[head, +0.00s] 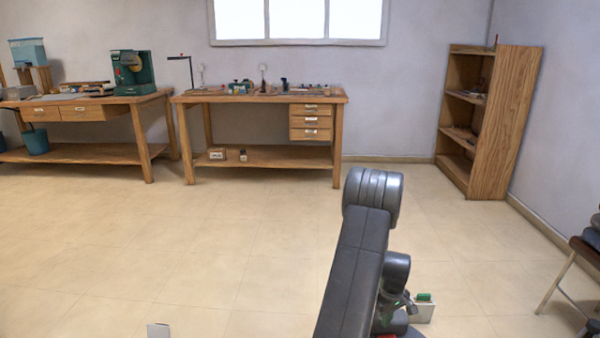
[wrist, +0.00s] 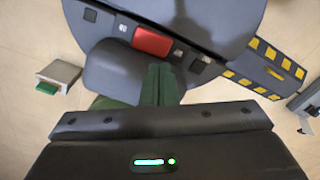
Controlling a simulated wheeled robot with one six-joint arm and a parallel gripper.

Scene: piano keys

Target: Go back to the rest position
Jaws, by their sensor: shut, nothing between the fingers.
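My gripper (wrist: 160,70) shows in the wrist view as dark green fingers closed together, with nothing between them. It points over my own dark base, which has a red patch and yellow-black striping. In the head view my arm is folded at the lower right, and its links largely hide the gripper. No piano keys can be made out in either view.
A small pale box with a green part (head: 424,308) is on the floor by my arm; it also shows in the wrist view (wrist: 58,78). Workbenches (head: 258,97) line the back wall, a wooden shelf (head: 505,125) stands right. The middle floor is clear.

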